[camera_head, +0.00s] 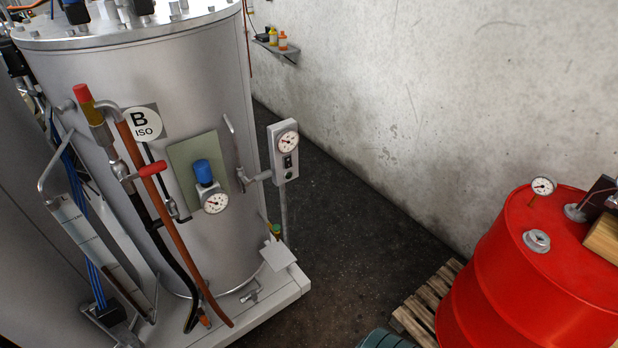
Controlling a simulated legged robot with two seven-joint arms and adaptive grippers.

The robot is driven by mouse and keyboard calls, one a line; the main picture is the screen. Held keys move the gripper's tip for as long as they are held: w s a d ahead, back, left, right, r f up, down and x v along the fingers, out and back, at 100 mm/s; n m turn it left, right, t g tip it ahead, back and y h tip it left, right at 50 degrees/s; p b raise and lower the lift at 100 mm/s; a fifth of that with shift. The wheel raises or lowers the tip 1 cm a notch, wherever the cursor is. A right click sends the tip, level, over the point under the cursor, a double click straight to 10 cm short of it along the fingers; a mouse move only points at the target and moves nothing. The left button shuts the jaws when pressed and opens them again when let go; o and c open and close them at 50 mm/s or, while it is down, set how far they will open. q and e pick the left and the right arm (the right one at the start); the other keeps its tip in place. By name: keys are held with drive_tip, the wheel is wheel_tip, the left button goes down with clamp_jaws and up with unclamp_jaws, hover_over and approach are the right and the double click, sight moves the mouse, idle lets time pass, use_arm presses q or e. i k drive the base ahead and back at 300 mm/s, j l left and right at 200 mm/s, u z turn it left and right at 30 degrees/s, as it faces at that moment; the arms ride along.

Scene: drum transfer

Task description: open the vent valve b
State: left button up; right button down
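A large grey tank (215,100) marked "B ISO" stands at the left. On its front is a valve with a red lever handle (152,169), set on a pipe under a red-and-yellow cap (86,96). A blue-topped fitting (203,172) with a round gauge (215,203) sits on a greenish plate. I cannot tell which fitting is vent valve b, as no label names it. Neither of my grippers is in view.
A red drum (515,270) with a gauge (543,186) on top stands on a wooden pallet (425,300) at the right. A grey gauge box (284,152) stands beside the tank. Hoses hang down the tank's front. Dark floor (345,220) between tank and drum is clear.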

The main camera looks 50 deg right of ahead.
sight(258, 178)
drive_tip(key=z, duration=1.3)
